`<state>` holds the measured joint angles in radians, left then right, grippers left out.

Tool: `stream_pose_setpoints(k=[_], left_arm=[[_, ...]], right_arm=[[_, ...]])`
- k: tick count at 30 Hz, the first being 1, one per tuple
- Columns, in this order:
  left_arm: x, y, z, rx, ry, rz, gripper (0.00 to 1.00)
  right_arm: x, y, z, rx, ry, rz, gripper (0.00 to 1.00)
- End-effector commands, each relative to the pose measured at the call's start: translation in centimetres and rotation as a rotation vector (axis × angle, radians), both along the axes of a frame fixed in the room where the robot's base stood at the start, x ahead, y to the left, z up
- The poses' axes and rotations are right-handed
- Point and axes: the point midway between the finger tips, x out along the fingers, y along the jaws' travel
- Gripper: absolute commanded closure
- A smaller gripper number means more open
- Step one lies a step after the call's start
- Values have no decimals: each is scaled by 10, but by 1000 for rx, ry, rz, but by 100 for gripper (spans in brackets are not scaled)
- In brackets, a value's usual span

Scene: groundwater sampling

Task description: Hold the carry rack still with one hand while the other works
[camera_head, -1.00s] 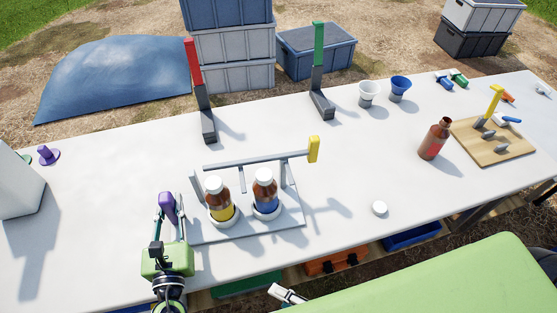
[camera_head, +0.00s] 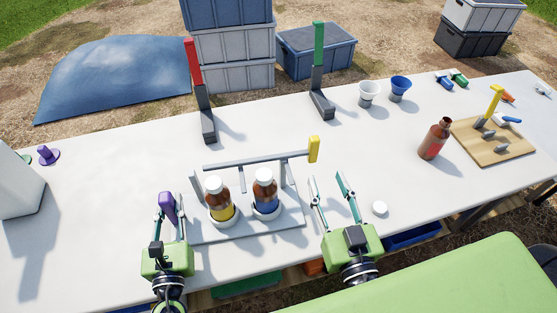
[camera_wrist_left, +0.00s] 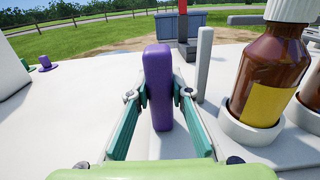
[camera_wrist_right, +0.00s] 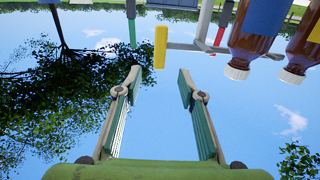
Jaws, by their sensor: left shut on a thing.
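The carry rack (camera_head: 290,219) is a grey tray with a raised bar ending in a yellow block (camera_head: 314,149). A yellow-banded brown bottle (camera_head: 219,200) and a blue-banded brown bottle (camera_head: 264,191), both white-capped, stand upright in its round holders. At its left end is a purple grip (camera_head: 167,207), also in the left wrist view (camera_wrist_left: 157,88). My left gripper (camera_head: 172,210) is shut on the purple grip. My right gripper (camera_head: 329,183) is open and empty, just right of the rack. The right wrist view (camera_wrist_right: 160,85) shows nothing between its fingers.
A white cap (camera_head: 379,208) lies right of my right gripper. An uncapped brown bottle (camera_head: 433,140) stands beside a wooden board (camera_head: 508,148). Red-topped (camera_head: 193,65) and green-topped (camera_head: 319,50) posts, a white funnel (camera_head: 368,92) and a blue funnel (camera_head: 400,86) stand behind.

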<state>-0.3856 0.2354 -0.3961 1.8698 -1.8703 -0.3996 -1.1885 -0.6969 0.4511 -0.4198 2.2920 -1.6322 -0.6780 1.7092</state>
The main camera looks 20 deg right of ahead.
Motion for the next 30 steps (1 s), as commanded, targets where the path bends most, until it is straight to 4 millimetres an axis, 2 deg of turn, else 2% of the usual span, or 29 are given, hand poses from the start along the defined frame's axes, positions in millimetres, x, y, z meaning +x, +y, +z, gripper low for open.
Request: stream_pose_setpoints(k=[5,18,24,30], left_arm=[[0,0,0,0,-1,0,100],[0,0,0,0,-1,0,100],[0,0,0,0,-1,0,100],[0,0,0,0,-1,0,100]], right_arm=[[16,-2,2,-5,-7,-4,64],[78,-7,2,-2,-5,-3,64],[94,-7,1,-2,-3,-2,64],[98,-8,1,-3,-2,-1,64]])
